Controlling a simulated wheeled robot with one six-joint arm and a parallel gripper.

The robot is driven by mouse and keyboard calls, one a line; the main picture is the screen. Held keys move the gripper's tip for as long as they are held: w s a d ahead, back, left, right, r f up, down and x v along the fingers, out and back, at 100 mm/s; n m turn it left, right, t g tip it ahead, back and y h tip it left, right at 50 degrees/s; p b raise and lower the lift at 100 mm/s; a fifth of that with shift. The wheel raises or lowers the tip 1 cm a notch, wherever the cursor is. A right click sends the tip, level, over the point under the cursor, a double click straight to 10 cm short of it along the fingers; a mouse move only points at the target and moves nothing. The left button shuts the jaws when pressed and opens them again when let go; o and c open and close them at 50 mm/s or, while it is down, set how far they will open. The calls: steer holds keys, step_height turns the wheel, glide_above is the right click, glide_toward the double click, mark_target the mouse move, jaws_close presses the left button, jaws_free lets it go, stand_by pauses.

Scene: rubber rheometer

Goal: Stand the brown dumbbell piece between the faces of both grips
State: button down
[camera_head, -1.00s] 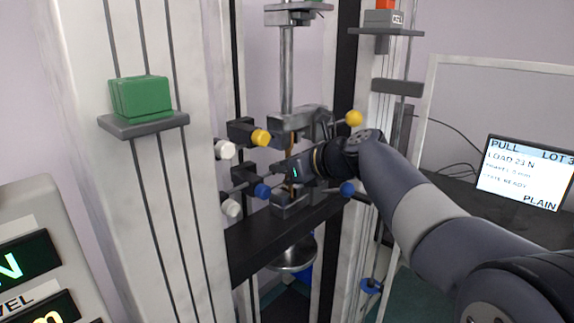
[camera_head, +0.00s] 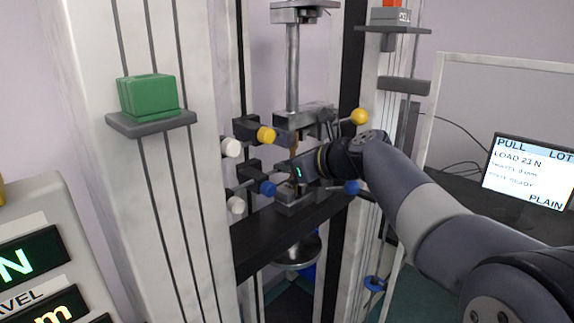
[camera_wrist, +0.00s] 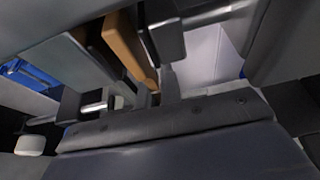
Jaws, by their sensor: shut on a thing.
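The brown dumbbell piece (camera_wrist: 124,45) shows in the wrist view as a tan strip. In the head view only a small brown part of it (camera_head: 294,146) shows between the upper grip (camera_head: 303,118) and the lower grip (camera_head: 297,198). My gripper (camera_head: 291,170) is shut on the piece from the right, at the height between the two grips. The piece looks close to upright. My gripper hides its middle, and I cannot tell whether its ends touch the grip faces.
Yellow knobs (camera_head: 266,134) flank the upper grip and blue knobs (camera_head: 268,188) the lower one. A dark crossbeam (camera_head: 285,238) runs below the lower grip. A green block (camera_head: 148,95) sits on a ledge at left. A screen (camera_head: 527,172) stands at right.

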steer(key=c, duration=1.5)
jaws_free()
steer(key=b+v, duration=0.1)
steer(key=v, duration=0.9)
steer(key=shift+s+d+r, duration=0.1)
steer(key=shift+s+d, duration=0.15)
steer(key=shift+d, duration=0.05)
steer(key=shift+a, duration=0.1)
steer(key=p+x, duration=0.1)
steer(key=x, duration=1)
steer(key=shift+r, duration=0.25)
steer(key=shift+s+d+r, duration=0.1)
steer(key=shift+s+d, duration=0.05)
steer(key=shift+d, duration=0.1)
